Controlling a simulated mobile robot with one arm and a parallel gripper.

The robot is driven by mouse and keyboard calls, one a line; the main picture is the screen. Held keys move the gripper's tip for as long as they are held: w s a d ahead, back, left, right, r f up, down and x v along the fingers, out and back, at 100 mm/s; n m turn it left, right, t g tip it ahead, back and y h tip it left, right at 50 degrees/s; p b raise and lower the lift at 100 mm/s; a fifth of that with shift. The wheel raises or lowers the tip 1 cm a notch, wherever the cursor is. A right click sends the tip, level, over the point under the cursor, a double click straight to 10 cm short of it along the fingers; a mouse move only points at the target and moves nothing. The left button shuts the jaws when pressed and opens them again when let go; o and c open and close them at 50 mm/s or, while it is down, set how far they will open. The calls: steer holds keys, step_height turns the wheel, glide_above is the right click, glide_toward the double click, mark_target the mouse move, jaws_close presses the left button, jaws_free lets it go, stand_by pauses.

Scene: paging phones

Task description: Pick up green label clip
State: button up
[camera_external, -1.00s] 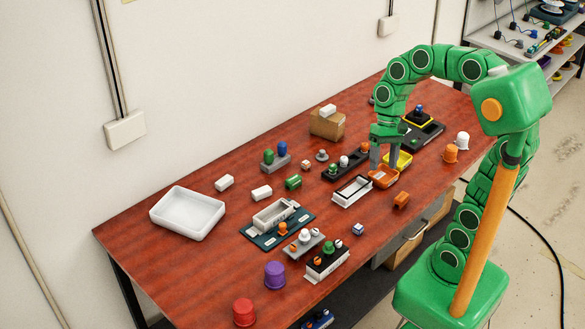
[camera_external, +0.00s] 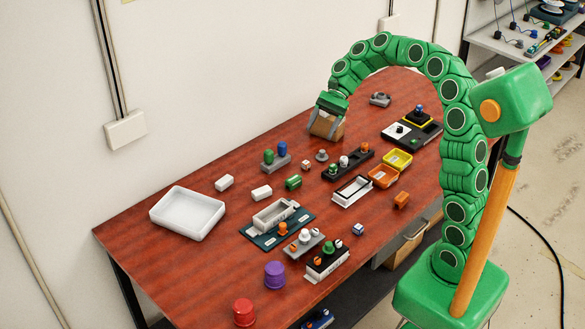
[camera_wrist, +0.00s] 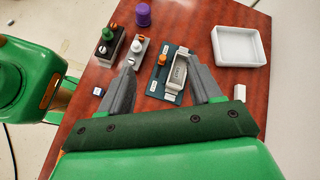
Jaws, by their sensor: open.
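The green label clip (camera_external: 293,182) is a small green block lying on the red-brown table, left of the dark rack and near a white clip (camera_external: 262,193). I cannot make out the green clip in the wrist view. My gripper (camera_external: 327,125) is open, pointing down in front of or over the cardboard box (camera_external: 327,130), behind and to the right of the green clip and apart from it. The gripper's spread jaws (camera_wrist: 162,62) show in the wrist view with nothing held between them.
A teal board (camera_external: 262,236) with a grey container is in front. A white tray (camera_external: 187,213) is at left.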

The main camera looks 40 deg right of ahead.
steer(key=shift+w+d+f+m+t+y, duration=0.7)
steer(key=shift+w+d+f+m, duration=0.8)
steer(key=shift+w, duration=1.95)
steer(key=shift+w+d+f+m+t+y, duration=0.5)
steer(key=shift+w+d+f+m+y, duration=0.4)
steer(key=shift+w+d+m, duration=1.85)
steer(key=n, duration=0.2)
glide_toward(287, 186)
steer(key=shift+s+a+r, duration=0.2)
steer(key=shift+s+a, duration=0.15)
steer(key=shift+s, duration=0.05)
steer(key=shift+a+f, duration=0.35)
steer(key=shift+f, duration=0.05)
steer(key=shift+w+x, duration=0.15)
steer(key=shift+x, duration=1.65)
steer(key=shift+w+x, duration=0.1)
steer(key=shift+x, duration=1.65)
steer(key=shift+r, duration=0.1)
steer(key=shift+c, duration=0.5)
steer(key=c, duration=0.9)
